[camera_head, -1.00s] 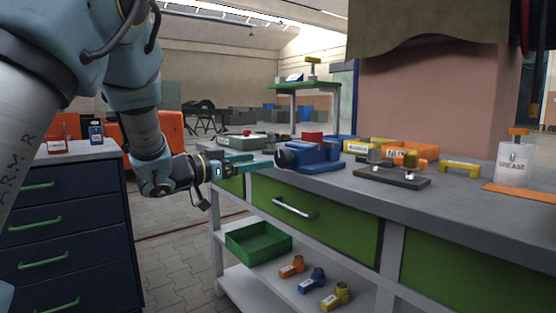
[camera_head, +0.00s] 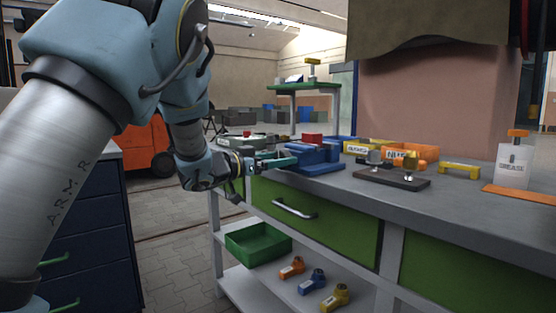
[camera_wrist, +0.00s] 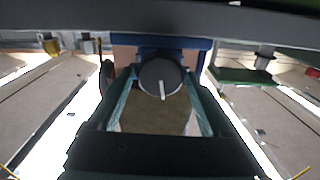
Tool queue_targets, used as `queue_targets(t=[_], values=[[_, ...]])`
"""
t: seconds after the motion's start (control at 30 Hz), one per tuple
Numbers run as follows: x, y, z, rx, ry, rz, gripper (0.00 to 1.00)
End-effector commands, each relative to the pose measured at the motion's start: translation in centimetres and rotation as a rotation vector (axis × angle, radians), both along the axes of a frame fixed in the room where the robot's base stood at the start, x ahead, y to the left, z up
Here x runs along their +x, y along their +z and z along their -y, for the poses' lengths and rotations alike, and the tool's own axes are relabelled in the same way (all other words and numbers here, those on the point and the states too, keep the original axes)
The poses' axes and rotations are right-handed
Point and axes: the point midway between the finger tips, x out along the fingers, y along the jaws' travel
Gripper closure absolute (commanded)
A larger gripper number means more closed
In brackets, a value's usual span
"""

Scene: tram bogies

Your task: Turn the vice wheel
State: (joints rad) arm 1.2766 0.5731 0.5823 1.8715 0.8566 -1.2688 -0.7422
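The blue vice (camera_head: 322,167) stands on the grey workbench. Its dark round wheel (camera_wrist: 160,77) faces me in the wrist view, with a white mark pointing down and slightly right. My gripper (camera_head: 290,159) reaches in from the left at wheel height. In the wrist view its two teal fingers (camera_wrist: 160,84) are spread, one on each side of the wheel. A narrow gap seems to show on both sides; contact is not clear. In the head view the fingers hide most of the wheel.
On the bench are a dark fixture plate (camera_head: 391,179), orange and yellow bins (camera_head: 412,158), a yellow handle (camera_head: 459,170) and a grease container (camera_head: 513,166). Below are a green drawer (camera_head: 315,218) and a green tray (camera_head: 258,243). A dark blue cabinet (camera_head: 85,235) stands left.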

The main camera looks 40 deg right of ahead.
Motion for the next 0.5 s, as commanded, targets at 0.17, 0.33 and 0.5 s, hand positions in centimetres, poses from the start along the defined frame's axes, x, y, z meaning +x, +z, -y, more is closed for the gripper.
queue_targets(t=[0.17,0.33,0.5], values=[[0.00,0.00,-0.01,0.000,0.000,0.000,0.39],[-0.01,0.00,-0.02,0.000,0.000,0.000,0.58],[-0.01,0.00,-0.02,0.000,0.000,0.000,0.77]])
